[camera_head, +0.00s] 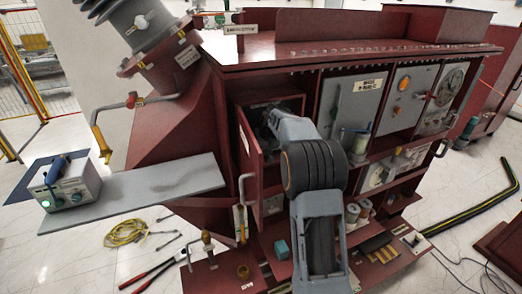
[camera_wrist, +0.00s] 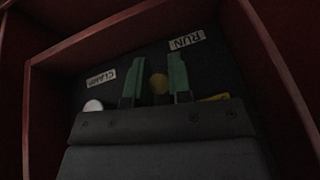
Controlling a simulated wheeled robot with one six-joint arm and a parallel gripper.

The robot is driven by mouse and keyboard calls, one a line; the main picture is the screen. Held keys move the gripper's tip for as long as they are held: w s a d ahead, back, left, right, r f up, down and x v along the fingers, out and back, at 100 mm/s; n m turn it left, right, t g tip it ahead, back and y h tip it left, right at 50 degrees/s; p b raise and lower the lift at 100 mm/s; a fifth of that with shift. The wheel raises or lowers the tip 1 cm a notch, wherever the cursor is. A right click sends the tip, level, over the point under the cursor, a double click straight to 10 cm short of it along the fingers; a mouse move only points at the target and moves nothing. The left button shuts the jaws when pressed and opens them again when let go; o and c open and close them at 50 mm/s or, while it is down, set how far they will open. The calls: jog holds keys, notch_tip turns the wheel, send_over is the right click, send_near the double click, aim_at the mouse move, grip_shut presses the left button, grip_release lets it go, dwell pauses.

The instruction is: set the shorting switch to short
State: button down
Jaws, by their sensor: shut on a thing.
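In the wrist view the two green fingers of my gripper (camera_wrist: 155,64) reach toward a black panel (camera_wrist: 110,62) inside a red box. A round brass-coloured knob (camera_wrist: 159,84) shows between the fingers, and my gripper is shut on it. A white label reading RUN (camera_wrist: 187,39) is at the upper right. Another white label (camera_wrist: 101,79), apparently reading CLAMP, is at the left. The shorting switch and its setting cannot be made out for sure. In the head view my arm covers most of the open compartment and my fingers are hidden.
A white round part (camera_wrist: 93,106) and a yellow piece (camera_wrist: 213,97) sit beside the fingers. Red walls stand close on both sides. In the head view an open red door (camera_head: 249,150) is left of my arm. A grey shelf (camera_head: 150,190) juts out left.

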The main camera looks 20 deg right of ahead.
jog(key=c, duration=1.1)
grip_release()
jog(key=shift+o, duration=0.2)
jog(key=b+v, duration=0.1)
jog(key=v, duration=1.3)
jog(key=shift+w+a, duration=0.1)
